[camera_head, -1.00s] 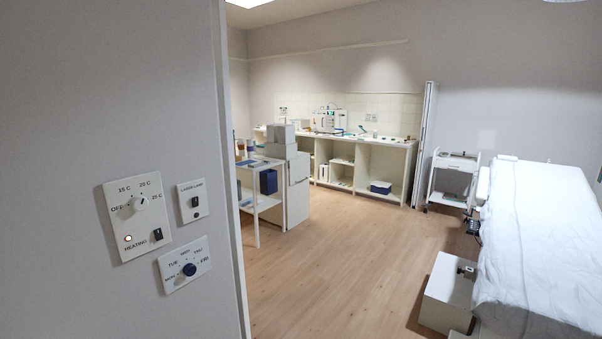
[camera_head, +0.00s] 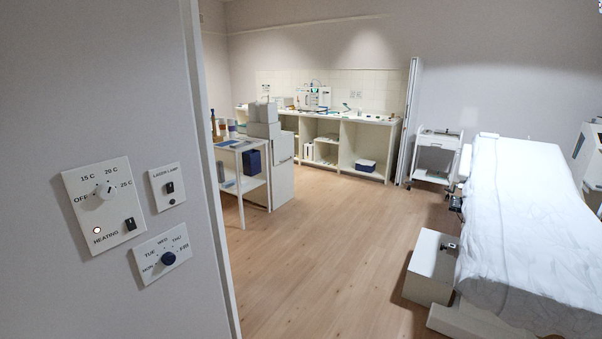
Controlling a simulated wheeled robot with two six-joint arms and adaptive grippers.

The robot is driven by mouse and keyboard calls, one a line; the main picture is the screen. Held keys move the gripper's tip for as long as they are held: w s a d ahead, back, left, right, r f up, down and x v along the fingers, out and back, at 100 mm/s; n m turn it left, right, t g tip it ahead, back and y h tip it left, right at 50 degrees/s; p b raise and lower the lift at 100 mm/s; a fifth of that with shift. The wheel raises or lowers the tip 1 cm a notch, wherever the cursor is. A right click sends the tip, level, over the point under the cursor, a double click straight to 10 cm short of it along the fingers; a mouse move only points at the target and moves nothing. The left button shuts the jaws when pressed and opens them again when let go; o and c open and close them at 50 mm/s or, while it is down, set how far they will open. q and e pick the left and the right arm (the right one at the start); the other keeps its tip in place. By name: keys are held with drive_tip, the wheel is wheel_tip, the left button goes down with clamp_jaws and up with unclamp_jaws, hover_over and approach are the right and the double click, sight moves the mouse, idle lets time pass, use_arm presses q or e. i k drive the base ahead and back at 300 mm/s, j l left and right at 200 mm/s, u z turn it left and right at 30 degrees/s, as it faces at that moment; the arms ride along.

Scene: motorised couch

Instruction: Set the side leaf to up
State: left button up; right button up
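The couch (camera_head: 520,205) stands at the right, covered by a wrinkled white sheet that hangs over its near end. I cannot make out a side leaf on it. A small dark item (camera_head: 455,200) is at the couch's left side, too small to tell what it is. Neither of my grippers is in view.
A wall at the left carries a heating panel (camera_head: 103,206), a laser lamp switch (camera_head: 167,187) and a weekday dial panel (camera_head: 161,252). A white box step (camera_head: 430,267) stands beside the couch. A trolley (camera_head: 435,158) is behind. The wooden floor (camera_head: 330,240) between is clear.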

sight(283, 148)
drive_tip(key=i, duration=3.45)
